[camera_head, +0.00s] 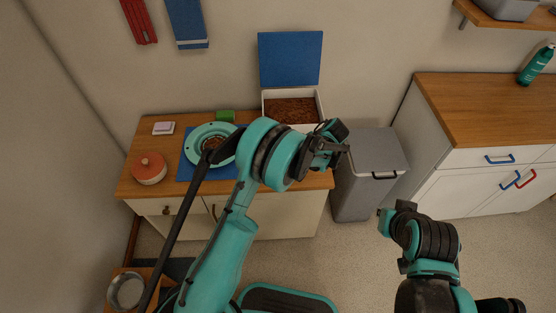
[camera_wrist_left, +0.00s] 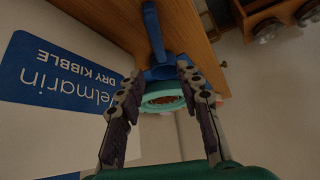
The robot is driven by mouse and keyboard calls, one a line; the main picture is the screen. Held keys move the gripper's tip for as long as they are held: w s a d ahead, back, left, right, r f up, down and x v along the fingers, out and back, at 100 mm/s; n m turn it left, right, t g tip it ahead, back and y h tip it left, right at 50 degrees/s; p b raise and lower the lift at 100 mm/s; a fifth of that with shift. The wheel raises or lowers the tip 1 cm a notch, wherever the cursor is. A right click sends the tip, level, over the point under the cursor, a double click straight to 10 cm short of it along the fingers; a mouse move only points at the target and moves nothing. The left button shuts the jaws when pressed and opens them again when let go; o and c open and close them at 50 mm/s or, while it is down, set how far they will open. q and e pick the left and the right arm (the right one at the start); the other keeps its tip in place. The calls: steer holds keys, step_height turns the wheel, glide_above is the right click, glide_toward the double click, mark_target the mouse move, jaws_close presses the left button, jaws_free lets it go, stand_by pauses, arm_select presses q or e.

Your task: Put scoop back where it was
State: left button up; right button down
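A blue handle-like piece, which looks like the scoop (camera_wrist_left: 153,28), shows in the left wrist view just beyond my fingertips. I cannot make it out in the head view, where my left arm hides part of the cabinet top. My left gripper (camera_head: 328,146) is at the right end of the low cabinet, beside the kibble box (camera_head: 322,107). In the left wrist view its fingers (camera_wrist_left: 160,72) stand apart, with a teal bowl (camera_wrist_left: 166,103) showing between them. Contact with the blue piece is unclear. My right gripper (camera_head: 400,208) is over the floor at right, its fingers indistinct.
The teal bowl (camera_head: 194,139) stands on a blue mat (camera_head: 186,171). A red-lidded pot (camera_head: 149,168) and a small pale block (camera_head: 163,128) are left of it. A grey bin (camera_head: 372,160) stands right of the cabinet. A metal bowl (camera_head: 126,291) is at lower left.

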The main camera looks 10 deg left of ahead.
arm_select(q)
steer(key=s+a+r+m+t+h, duration=0.15)
steer(key=s+r+m, duration=0.25)
steer(key=r, duration=0.5)
steer(key=s+a+r+m+t+h, duration=0.1)
steer(key=s+a+r+m+h, duration=0.25)
steer(key=r, duration=0.55)
steer(key=s+a+r+m+t+h, duration=0.1)
steer(key=s+m, duration=0.3)
steer(key=s, duration=0.5)
steer(key=s+a+r+m+t+h, duration=0.1)
steer(key=s+r+m+t, duration=0.1)
steer(key=s+m, duration=0.3)
steer(key=s+t, duration=0.1)
steer(key=s, duration=0.3)
steer(key=shift+f, duration=0.1)
